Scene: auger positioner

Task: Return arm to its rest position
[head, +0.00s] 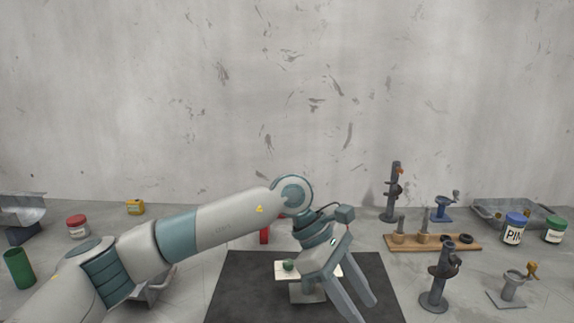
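My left arm (235,217) comes in from the left and reaches across the picture to above a dark mat (235,295). My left gripper (361,308) points down and to the right over the right part of the mat. Its two fingers stand apart, and I see nothing between them. Behind and left of the fingers is a small pale platform (306,292) on the mat, with a small green round thing (289,265) on it. The gripper partly hides the platform. My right arm and gripper do not show.
At left are a green cylinder (18,268) and a red jar (77,227). A wall closes the back.

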